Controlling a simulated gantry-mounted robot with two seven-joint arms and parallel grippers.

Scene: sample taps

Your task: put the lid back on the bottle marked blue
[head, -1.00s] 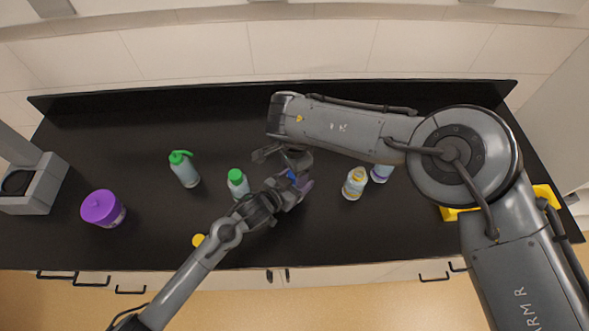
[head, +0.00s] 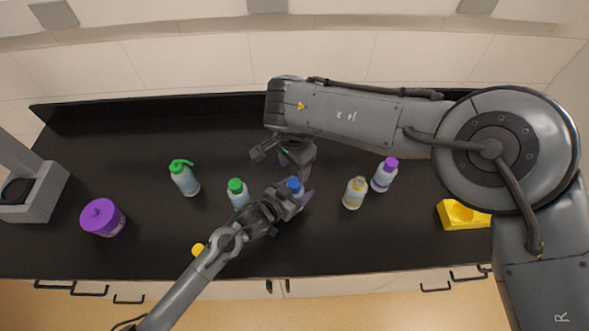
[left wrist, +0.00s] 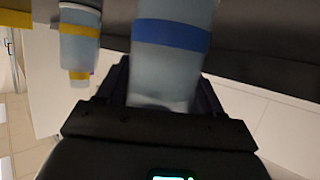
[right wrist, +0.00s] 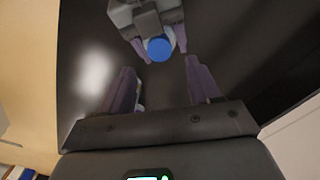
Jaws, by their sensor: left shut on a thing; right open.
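My left gripper (head: 290,197) is shut on the bottle marked blue, held over the middle of the counter. The blue lid (head: 295,184) appears to sit on the bottle's top. It shows as a round blue disc in the right wrist view (right wrist: 160,48), beyond my right fingertips.
A green-capped bottle (head: 238,194) stands close left of my left gripper, with a green pump bottle (head: 184,178) farther left. A yellow-marked bottle (head: 354,193) and purple-capped bottle (head: 384,175) stand right. A purple tub (head: 103,218), yellow block (head: 462,214) and small yellow thing (head: 198,250) are also there.

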